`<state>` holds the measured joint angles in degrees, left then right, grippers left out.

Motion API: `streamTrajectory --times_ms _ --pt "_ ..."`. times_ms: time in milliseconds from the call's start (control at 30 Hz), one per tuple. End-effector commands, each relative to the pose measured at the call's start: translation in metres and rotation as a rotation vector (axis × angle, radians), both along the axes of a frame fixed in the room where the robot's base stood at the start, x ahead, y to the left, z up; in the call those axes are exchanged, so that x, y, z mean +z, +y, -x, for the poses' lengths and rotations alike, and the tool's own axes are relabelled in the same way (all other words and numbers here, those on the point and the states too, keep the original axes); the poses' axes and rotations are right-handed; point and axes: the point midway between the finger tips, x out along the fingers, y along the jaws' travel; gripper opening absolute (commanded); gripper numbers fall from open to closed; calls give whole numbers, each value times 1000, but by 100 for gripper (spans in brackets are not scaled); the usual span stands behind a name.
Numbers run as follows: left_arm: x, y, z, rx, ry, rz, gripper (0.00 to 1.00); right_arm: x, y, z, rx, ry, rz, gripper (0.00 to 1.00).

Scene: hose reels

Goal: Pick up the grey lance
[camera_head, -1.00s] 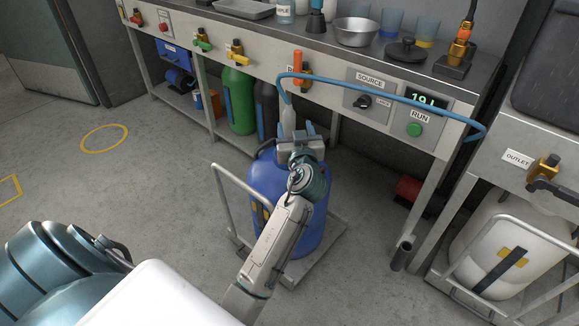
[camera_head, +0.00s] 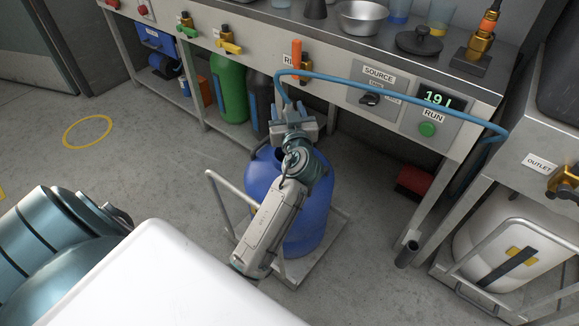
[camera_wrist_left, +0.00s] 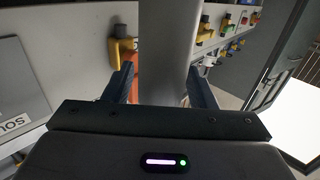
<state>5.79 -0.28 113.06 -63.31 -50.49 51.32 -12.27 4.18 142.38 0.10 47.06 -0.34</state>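The grey lance (camera_wrist_left: 168,50) stands as a thick grey tube between the two fingers of my left gripper (camera_wrist_left: 161,85) in the left wrist view. A narrow gap shows beside the left finger, so the gripper looks open around the tube. In the head view my left gripper (camera_head: 293,112) is above the blue drum, at the end of the blue hose (camera_head: 390,88), and hides most of the lance. The lance's lower end is hidden. My right gripper is out of view.
The blue drum (camera_head: 312,215) stands on a trolley below my gripper. The bench front with its orange valve handle (camera_head: 297,48) and SOURCE panel (camera_head: 355,85) is close behind. A white container (camera_head: 490,245) is at right.

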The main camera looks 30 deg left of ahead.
Motion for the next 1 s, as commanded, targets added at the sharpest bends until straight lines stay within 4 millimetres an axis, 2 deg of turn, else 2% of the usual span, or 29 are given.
streamTrajectory --times_ms 33,233,267,533,633,800,1000 --pt "0 0 0 0 0 0 41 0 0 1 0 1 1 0" --pt "0 0 0 0 1 -1 1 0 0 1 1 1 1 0" --pt "0 0 0 0 1 -1 0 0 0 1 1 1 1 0" --pt "1 0 0 0 -1 -1 0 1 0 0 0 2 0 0" --pt "10 0 0 0 -3 -1 0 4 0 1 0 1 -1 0" --pt "42 0 0 0 -6 -1 0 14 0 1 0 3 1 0" --pt "81 0 0 -1 -5 -1 0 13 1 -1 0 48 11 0"
